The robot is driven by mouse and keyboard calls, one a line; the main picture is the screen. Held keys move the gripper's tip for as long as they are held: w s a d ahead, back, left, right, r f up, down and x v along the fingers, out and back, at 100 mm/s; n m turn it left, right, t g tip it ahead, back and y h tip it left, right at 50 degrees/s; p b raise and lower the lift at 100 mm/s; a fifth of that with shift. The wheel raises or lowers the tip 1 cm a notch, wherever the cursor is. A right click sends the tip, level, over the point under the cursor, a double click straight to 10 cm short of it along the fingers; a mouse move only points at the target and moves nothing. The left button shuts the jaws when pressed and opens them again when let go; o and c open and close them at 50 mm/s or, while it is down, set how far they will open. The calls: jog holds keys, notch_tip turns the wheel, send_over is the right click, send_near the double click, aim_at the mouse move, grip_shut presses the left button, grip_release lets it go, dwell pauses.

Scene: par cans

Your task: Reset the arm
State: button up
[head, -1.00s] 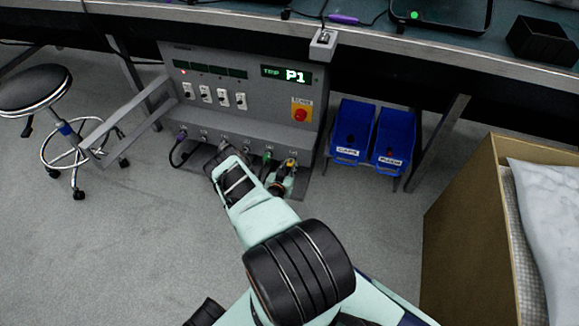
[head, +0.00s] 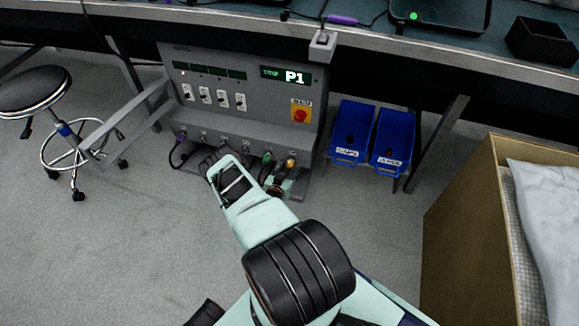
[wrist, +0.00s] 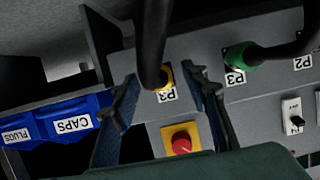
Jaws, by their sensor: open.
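My gripper (wrist: 162,78) is open. In the wrist view its two dark fingers stand apart on either side of a yellow connector (wrist: 164,75) with a thick black cable, on the grey panel. I cannot tell whether a finger touches it. In the head view my arm reaches down from the front to the lower ledge of the grey control unit (head: 255,135). My gripper (head: 276,190) is partly hidden there, just below the yellow connector (head: 290,163). A green connector (head: 267,158) sits to its left, and also shows in the wrist view (wrist: 240,56).
Two blue bins (head: 352,130) (head: 394,140) hang right of the unit. A red button (head: 300,115) is on the panel above the connectors. A large cardboard box (head: 462,225) stands at right and a stool (head: 35,90) at left. The floor (head: 120,250) at left is clear.

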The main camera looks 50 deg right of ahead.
jog(key=shift+v, duration=3)
